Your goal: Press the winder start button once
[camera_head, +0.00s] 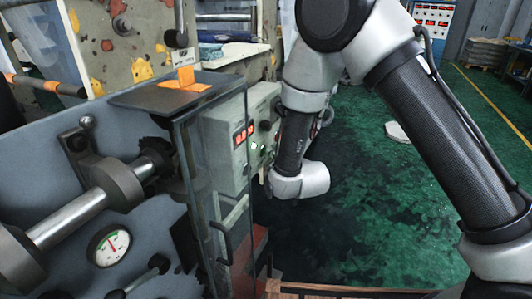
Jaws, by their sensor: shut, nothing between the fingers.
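A grey control box (225,150) is mounted on the side of the winder machine, near the picture's middle. It has a red digital display (244,133), a black knob (265,125) and a small pale green button (254,146) below them. I cannot read its label, so I cannot confirm that it is the winder start button. My arm comes in from the upper right, and its wrist hangs just right of the box. My gripper's fingers do not show; the wrist hides that area. Contact with the box cannot be seen.
The winder's grey housing (70,150) with metal rollers and a pressure gauge (109,246) fills the left. An orange cloth (187,80) lies on its top. Green floor (390,210) is open on the right, with a white patch (397,132) farther back. Another control panel (434,18) stands behind.

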